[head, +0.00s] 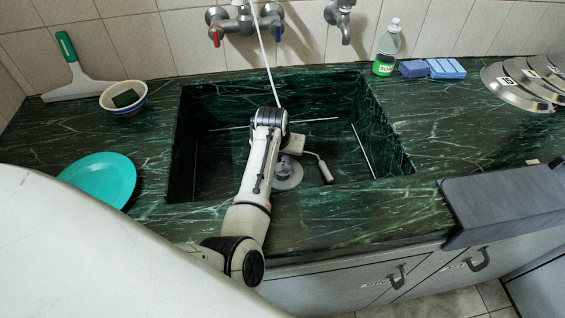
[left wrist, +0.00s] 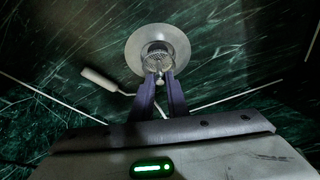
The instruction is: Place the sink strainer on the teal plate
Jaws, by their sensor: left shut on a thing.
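The sink strainer (left wrist: 158,45) is a pale round flange with a mesh cup in its middle. In the left wrist view my left gripper (left wrist: 157,80) is shut on the small knob at the strainer's centre. In the head view the strainer (head: 289,174) shows inside the green marble sink, partly hidden by my left gripper (head: 286,160). I cannot tell whether it touches the sink floor. The teal plate (head: 100,178) lies empty on the counter to the left of the sink. My right gripper is not in view.
The sink (head: 180,150) has raised walls around the strainer. A white-handled tool (head: 326,172) is beside the strainer. A bowl (head: 123,97) with a dark sponge and a squeegee (head: 80,80) are at the back left. Taps (head: 245,25) and a hose hang over the sink's back.

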